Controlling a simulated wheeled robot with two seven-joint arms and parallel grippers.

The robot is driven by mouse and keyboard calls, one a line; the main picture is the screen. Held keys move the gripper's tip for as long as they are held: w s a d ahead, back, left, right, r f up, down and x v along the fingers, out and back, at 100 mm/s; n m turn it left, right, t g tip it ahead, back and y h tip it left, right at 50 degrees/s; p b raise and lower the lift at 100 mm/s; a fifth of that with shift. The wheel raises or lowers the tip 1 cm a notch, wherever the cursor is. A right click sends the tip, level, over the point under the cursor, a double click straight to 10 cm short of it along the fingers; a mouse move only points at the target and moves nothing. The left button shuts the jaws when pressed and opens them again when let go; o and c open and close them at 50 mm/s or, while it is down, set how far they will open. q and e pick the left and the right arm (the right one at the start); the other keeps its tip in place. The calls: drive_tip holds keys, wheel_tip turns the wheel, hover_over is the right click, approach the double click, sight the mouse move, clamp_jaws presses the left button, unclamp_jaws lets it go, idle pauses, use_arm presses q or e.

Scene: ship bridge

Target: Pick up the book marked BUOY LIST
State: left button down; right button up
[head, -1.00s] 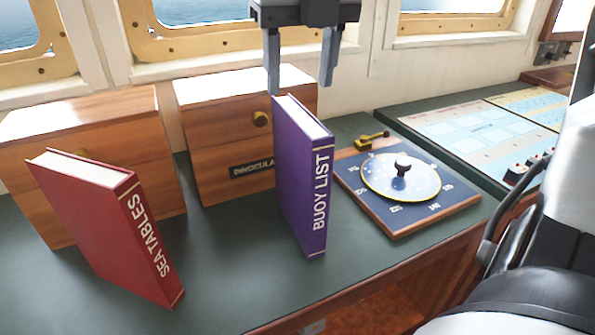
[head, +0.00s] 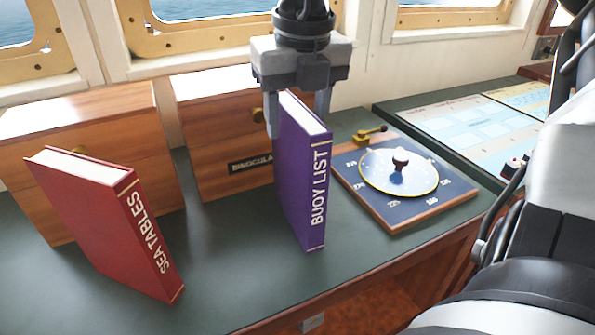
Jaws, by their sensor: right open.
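The purple book marked BUOY LIST (head: 301,180) stands upright on the dark green counter (head: 225,270), its spine facing me. My right gripper (head: 298,118) points down over the book's top. Its fingers are apart, one at the left side of the book's upper part and the other at the right, partly hidden behind the book. The jaws are open, and I cannot tell whether either finger touches the cover. My left gripper is not in view.
A red book marked SEA TABLES (head: 105,220) leans at the left. Wooden boxes (head: 85,120) stand behind, one labelled BINOCULA. A round dial instrument (head: 400,180) lies close right of the purple book. A chart panel (head: 490,130) is farther right.

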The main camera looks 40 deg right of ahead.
drive_tip(key=shift+f+b, duration=0.25)
drive_tip(key=shift+b, duration=0.2)
idle(0.5)
drive_tip(key=shift+r, duration=0.1)
clamp_jaws()
